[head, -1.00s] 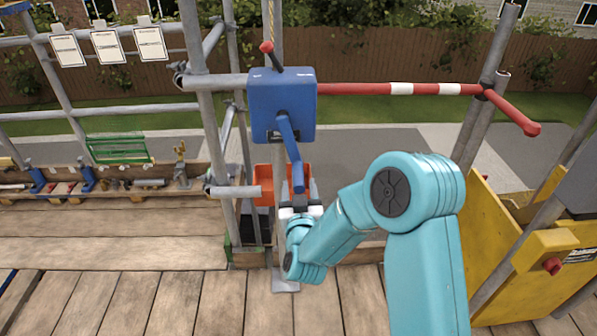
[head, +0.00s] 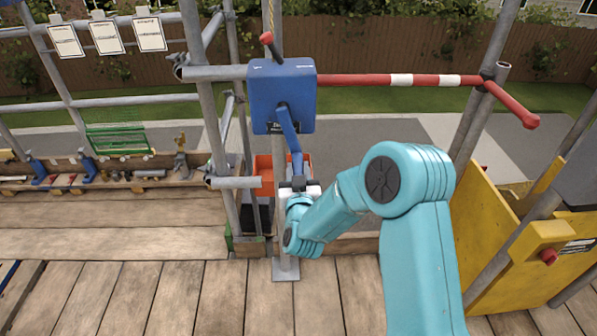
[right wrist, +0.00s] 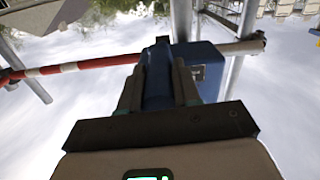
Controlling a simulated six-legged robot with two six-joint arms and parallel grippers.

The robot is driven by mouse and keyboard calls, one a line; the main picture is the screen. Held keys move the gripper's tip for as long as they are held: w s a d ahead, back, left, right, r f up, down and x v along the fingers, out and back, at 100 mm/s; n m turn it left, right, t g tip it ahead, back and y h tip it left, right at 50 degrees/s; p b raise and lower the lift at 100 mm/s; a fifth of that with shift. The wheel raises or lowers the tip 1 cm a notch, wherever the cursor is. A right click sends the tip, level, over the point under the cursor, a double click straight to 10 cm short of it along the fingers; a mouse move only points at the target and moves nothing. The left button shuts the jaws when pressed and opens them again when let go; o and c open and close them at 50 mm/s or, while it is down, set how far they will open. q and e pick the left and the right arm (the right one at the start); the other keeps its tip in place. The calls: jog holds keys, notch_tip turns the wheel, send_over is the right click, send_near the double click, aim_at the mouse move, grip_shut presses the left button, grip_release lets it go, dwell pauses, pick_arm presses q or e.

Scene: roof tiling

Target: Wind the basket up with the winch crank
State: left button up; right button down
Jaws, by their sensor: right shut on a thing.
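The blue winch box (head: 266,100) is fixed to the upright pole, with its blue crank (head: 289,130) hanging down and slightly right. My right gripper (head: 298,182) is shut on the crank's lower end. In the right wrist view, the blue crank handle (right wrist: 158,80) lies between the two fingers, with the winch box (right wrist: 208,62) behind it. The orange basket (head: 265,172) shows low behind the pole, partly hidden by the pole, the crank and my gripper. A rope (head: 271,15) runs up above the winch. My left gripper is out of view.
A red and white bar (head: 400,80) crosses to the right of the winch. A yellow panel (head: 500,250) stands at the right. A bench with tools (head: 110,180) lies at the left. The plank deck (head: 180,295) in front is clear.

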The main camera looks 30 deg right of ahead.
jog(key=shift+w+a+f+m+b, duration=0.15)
jog(key=shift+a+f+m+b, duration=0.15)
jog(key=shift+b, duration=0.3)
jog(key=w+a+r+m+b, duration=0.45)
jog(key=a+m+b, duration=0.2)
jog(key=m, duration=0.25)
jog(key=w+a+r+m+b, duration=0.4)
jog(key=a+r+m+b, duration=0.2)
jog(key=a+m, duration=0.15)
jog(key=s+d+r+m+b, duration=0.1)
jog(key=s+d+r+m, duration=0.1)
jog(key=r+m, duration=0.5)
jog(key=s+d+r+m+b, duration=0.1)
jog(key=d+r+m, duration=0.4)
jog(key=m, duration=0.5)
jog(key=shift+s+r, duration=0.65)
jog(key=shift+r, duration=0.75)
jog(key=shift+d, duration=0.1)
